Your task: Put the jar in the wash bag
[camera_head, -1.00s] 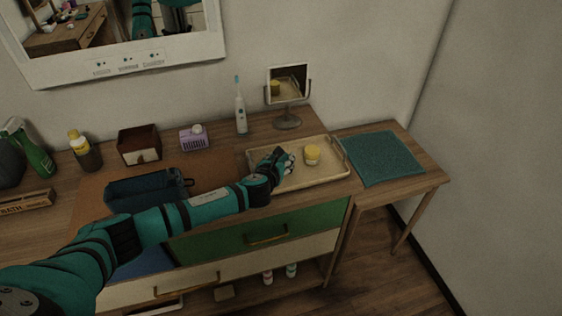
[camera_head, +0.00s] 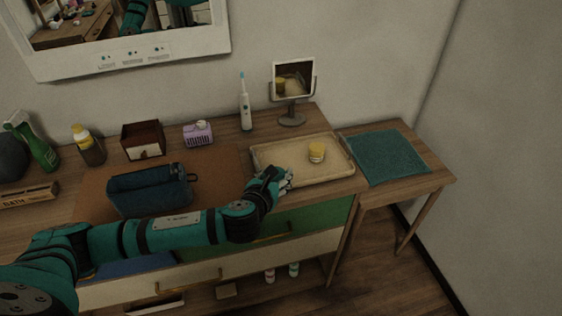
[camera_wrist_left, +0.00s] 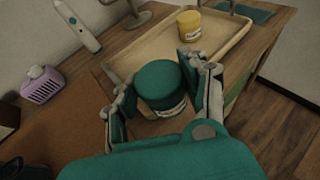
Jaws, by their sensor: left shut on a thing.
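My left gripper (camera_head: 278,180) is at the near left edge of the tray in the head view. In the left wrist view its fingers (camera_wrist_left: 164,97) are shut on a jar with a teal lid (camera_wrist_left: 158,82) and a pale label. In the head view that jar is mostly hidden by the gripper. The wash bag (camera_head: 150,192) is dark blue, with its top open, on a brown mat left of the gripper. A second jar with a yellow lid (camera_head: 317,152) stands on the tray and also shows in the left wrist view (camera_wrist_left: 188,26). My right gripper is not in view.
The wooden tray (camera_head: 345,165) lies right of the gripper. A toothbrush (camera_head: 245,110), a small mirror (camera_head: 293,82), a purple box (camera_head: 198,134) and a brown box (camera_head: 143,141) stand along the back. The brown mat (camera_head: 222,165) is clear between bag and tray.

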